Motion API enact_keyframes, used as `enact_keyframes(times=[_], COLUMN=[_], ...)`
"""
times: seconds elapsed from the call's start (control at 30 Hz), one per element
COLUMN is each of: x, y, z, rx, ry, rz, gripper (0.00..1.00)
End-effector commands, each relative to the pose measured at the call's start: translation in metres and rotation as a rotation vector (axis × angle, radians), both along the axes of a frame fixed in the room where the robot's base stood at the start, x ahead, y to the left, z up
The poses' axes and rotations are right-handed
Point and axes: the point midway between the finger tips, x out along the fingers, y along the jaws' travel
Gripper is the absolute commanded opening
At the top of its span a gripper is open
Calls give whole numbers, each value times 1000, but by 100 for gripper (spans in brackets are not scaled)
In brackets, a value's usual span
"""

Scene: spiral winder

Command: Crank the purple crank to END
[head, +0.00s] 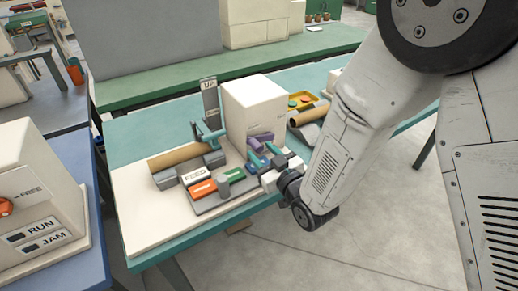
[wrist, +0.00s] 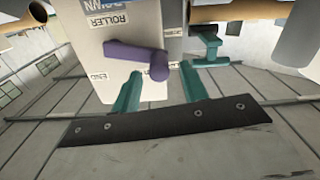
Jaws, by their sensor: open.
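The purple crank (wrist: 128,55) is on the face of a white box (head: 256,105). In the wrist view its arm runs left to right, with a round knob (wrist: 159,71) at its right end. An END label (wrist: 97,76) is left of the crank, and a ROLLER label is above it. In the head view the crank (head: 262,137) is partly hidden behind my gripper. My gripper (wrist: 160,71) is open, with its teal fingers on either side of the knob in the picture. I cannot tell whether they touch it.
A teal lever (head: 208,133) stands by an UP plate (head: 209,95), left of the box. A cardboard roll (head: 180,157), a FEED label (head: 196,175), an orange block (head: 202,188) and a green block (head: 234,174) sit nearby. A yellow tray (head: 303,103) is behind on the right.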

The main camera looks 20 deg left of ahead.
Motion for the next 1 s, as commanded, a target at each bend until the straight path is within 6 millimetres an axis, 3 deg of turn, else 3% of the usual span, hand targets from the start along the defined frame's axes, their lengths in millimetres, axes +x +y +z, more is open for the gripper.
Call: enact_keyframes(times=[0.2, 0.47, 0.5, 0.63, 0.67, 1.0], x=[14, 15, 15, 15, 15, 8], y=[16, 17, 17, 17, 17, 29], z=[0, 0, 0, 0, 0, 3], rx=[0, -1, -1, -1, -1, 21], ry=[0, 1, 1, 1, 1, 25], rz=[0, -1, -1, -1, -1, 18], gripper=[44, 44, 41, 5, 0, 0])
